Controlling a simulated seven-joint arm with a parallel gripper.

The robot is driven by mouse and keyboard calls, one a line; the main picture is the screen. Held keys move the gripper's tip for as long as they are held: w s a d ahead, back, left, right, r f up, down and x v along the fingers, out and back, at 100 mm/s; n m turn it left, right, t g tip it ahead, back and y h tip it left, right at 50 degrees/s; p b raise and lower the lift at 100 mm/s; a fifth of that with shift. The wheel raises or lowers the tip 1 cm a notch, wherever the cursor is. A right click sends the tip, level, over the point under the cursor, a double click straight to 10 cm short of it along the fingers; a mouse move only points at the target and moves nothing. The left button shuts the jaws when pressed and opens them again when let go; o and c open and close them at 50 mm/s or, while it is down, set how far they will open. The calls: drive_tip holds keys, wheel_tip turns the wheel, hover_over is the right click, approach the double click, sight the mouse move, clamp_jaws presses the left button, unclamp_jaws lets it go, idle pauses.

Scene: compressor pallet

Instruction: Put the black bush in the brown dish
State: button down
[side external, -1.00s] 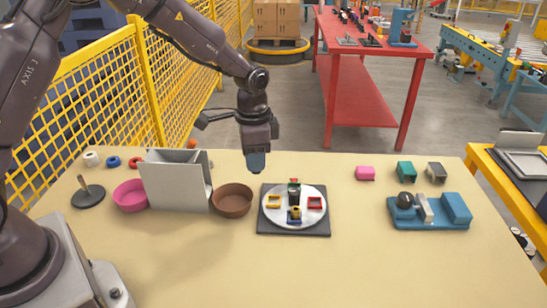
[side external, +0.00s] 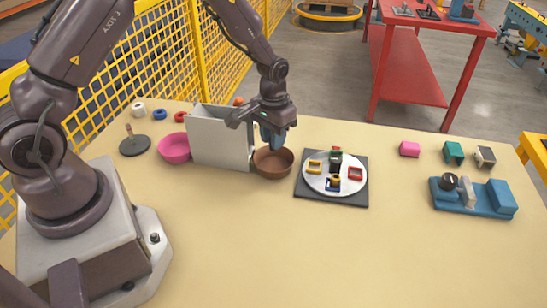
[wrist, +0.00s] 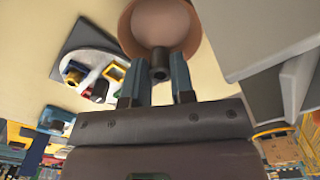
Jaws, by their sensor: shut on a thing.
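The black bush (wrist: 159,66) is a short hollow cylinder, gripped between the two blue-grey fingertips in the wrist view. My gripper (wrist: 156,82) is shut on it. The brown dish (side external: 273,166) stands on the table to the right of the grey upright holder. In the side view my gripper (side external: 272,138) is directly over the dish, with its fingertips close above the rim. In the wrist view the dish (wrist: 128,30) lies beyond the fingertips, and the bush overlaps its near edge. The bush cannot be made out in the side view.
A grey upright holder (side external: 218,140) stands close left of the dish, with a pink bowl (side external: 174,149) beyond it. A white plate (side external: 322,185) with coloured pieces lies on a dark mat to the right. A blue fixture (side external: 487,198) is farther right. The front of the table is clear.

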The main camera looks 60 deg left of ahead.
sight(273, 167)
drive_tip(key=shift+f, duration=2.85)
drive_tip(key=shift+f, duration=0.15)
drive_tip(key=c, duration=1)
unclamp_jaws()
